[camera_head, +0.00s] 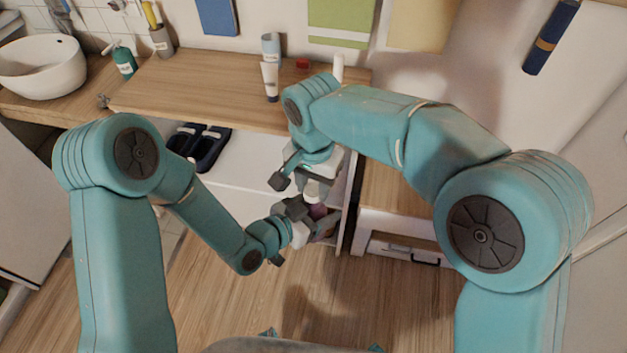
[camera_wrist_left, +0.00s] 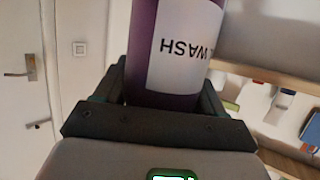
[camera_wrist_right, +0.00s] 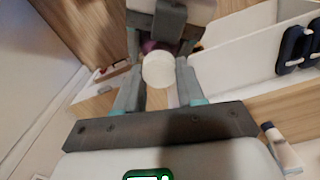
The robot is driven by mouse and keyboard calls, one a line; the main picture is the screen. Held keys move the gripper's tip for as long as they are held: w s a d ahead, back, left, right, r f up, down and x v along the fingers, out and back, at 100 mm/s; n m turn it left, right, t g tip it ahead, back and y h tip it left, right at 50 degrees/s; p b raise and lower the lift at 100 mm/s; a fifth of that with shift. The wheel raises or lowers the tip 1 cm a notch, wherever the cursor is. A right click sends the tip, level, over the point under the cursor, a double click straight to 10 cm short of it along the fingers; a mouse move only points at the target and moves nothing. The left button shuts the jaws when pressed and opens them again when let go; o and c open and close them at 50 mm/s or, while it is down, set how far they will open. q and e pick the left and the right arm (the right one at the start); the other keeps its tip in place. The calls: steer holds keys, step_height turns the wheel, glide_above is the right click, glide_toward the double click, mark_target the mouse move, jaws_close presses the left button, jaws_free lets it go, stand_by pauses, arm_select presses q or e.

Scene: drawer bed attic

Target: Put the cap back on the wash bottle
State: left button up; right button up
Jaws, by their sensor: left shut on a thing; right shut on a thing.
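The purple wash bottle (camera_wrist_left: 145,45) with a white label is between the fingers of my left gripper (camera_wrist_left: 165,90). The label reads upside down in the left wrist view, and the bottle's far end is out of that frame. In the head view the bottle (camera_head: 318,211) is mostly hidden by the grippers. The white round cap (camera_wrist_right: 158,70) is between the fingers of my right gripper (camera_wrist_right: 158,88). In the head view the cap (camera_head: 311,190) is close above the bottle. I cannot tell whether they touch.
A wooden counter (camera_head: 190,90) stands behind, carrying two tubes (camera_head: 270,78), a white bottle (camera_head: 338,67) and a small red item (camera_head: 302,63). Dark slippers (camera_head: 208,148) lie on the white shelf below. A drawer unit (camera_head: 400,245) is at the right. The wooden floor is clear.

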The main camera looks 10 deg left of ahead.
steer(key=shift+f, duration=0.6)
stand_by(0.3)
steer(key=m, duration=0.9)
steer(key=shift+s+m, duration=0.1)
steer(key=shift+m, duration=0.3)
steer(key=o, duration=1)
steer(key=shift+r, duration=2.3)
steer(key=shift+c, duration=0.2)
